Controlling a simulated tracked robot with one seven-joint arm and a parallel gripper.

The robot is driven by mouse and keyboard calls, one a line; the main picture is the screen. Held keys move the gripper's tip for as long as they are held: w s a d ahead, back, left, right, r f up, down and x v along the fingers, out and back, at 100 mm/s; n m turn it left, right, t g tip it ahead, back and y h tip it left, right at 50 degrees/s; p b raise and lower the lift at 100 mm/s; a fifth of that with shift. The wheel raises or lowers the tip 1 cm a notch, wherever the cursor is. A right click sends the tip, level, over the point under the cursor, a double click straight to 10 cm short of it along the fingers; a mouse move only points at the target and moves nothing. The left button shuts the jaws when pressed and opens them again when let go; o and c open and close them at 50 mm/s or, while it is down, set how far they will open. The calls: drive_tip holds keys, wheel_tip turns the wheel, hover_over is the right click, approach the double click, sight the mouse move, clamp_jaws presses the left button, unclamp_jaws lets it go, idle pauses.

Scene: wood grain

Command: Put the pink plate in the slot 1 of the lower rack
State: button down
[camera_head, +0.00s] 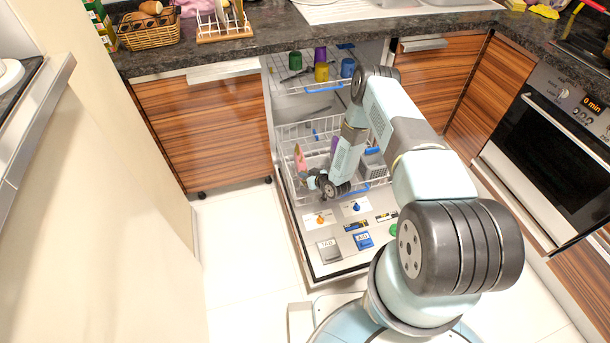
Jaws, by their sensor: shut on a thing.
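The pink plate (299,157) shows as a narrow pink shape standing nearly on edge at the left side of the lower rack (296,132). My gripper (305,174) reaches into the lower rack from the right and is shut on the pink plate at its lower part. The fingers are small here and partly hidden by the wrist. The lower rack is a white wire basket pulled out over the open dishwasher door. I cannot make out slot 1 or whether the plate touches the rack's wires.
The upper rack (286,76) holds a green cup (295,60), a purple cup (320,55), a yellow cup (321,72) and a blue cup (347,68). A purple item (334,144) stands in the lower rack near my arm. The open door (322,267) lies below the rack.

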drive_tip(key=c, duration=1.1)
unclamp_jaws()
drive_tip(key=shift+f, duration=0.1)
drive_tip(key=shift+s+d, duration=0.1)
drive_tip(key=v, duration=1.3)
drive_tip(key=shift+s+d, duration=0.15)
drive_tip(key=shift+s, duration=0.05)
